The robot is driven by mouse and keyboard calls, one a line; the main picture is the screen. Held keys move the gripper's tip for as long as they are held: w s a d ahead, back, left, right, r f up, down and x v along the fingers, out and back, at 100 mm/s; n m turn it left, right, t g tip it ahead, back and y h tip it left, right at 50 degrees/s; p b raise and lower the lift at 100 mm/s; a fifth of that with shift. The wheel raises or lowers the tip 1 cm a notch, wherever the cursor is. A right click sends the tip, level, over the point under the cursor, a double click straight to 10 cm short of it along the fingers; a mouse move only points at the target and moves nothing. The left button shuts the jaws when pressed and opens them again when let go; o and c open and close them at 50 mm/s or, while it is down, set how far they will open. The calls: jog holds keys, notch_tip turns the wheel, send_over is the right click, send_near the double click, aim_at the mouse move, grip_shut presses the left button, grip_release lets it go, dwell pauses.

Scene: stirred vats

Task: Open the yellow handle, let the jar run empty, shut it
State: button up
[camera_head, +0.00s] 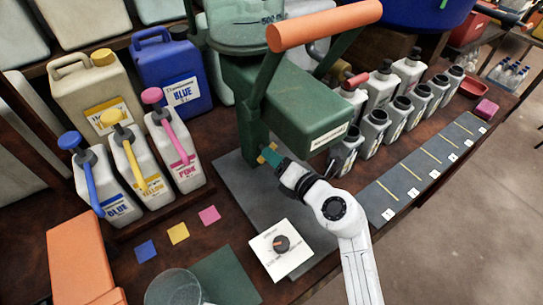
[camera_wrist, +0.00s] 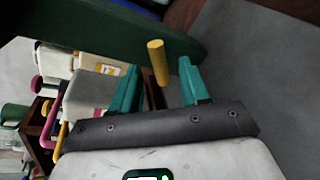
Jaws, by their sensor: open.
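The yellow handle (camera_wrist: 156,62) is a short rounded bar by the green machine (camera_head: 305,108); its small yellow end (camera_head: 268,156) shows in the head view beside my fingers. My gripper (camera_wrist: 159,75) is open, with one teal finger on either side of the handle in the wrist view. I cannot tell whether either finger touches it. In the head view my gripper (camera_head: 272,157) reaches in low beside the machine. A clear, graduated jar (camera_head: 248,30) sits on top of the machine; its contents are hard to make out.
An orange bar (camera_head: 325,24) crosses above the machine. Blue, yellow and pink pump jugs (camera_head: 140,165) stand left. A white dial plate (camera_head: 279,249) lies in front, and a clear glass vessel (camera_head: 172,288) is at the bottom. Several small canisters (camera_head: 373,132) line the right.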

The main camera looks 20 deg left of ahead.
jog(key=shift+x, duration=1.45)
grip_shut()
